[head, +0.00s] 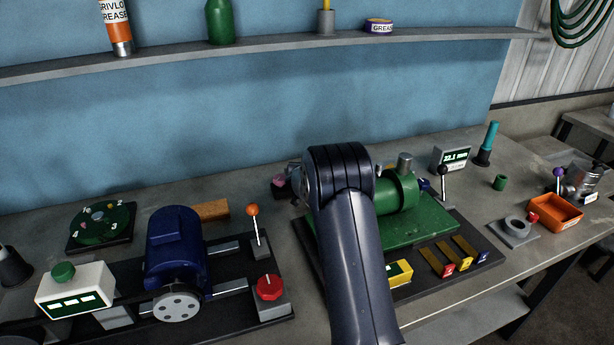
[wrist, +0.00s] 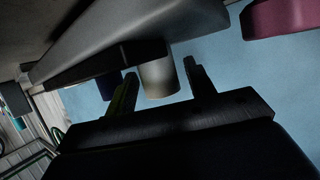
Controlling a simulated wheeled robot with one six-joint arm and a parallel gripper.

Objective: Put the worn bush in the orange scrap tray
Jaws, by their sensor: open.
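The orange scrap tray (head: 555,212) sits at the right of the bench in the head view; no bush shows clearly in it. I cannot tell for sure which part is the worn bush. In the wrist view, my gripper (wrist: 160,70) is open, its two dark fingers on either side of a pale, dull cylinder (wrist: 160,82) under a grey block. Whether they touch it is unclear. In the head view my arm hides the gripper and part of the green machine (head: 400,190).
A readout box (head: 451,157) and a black-knobbed lever (head: 443,180) stand right of the machine. A blue motor (head: 174,245) is left.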

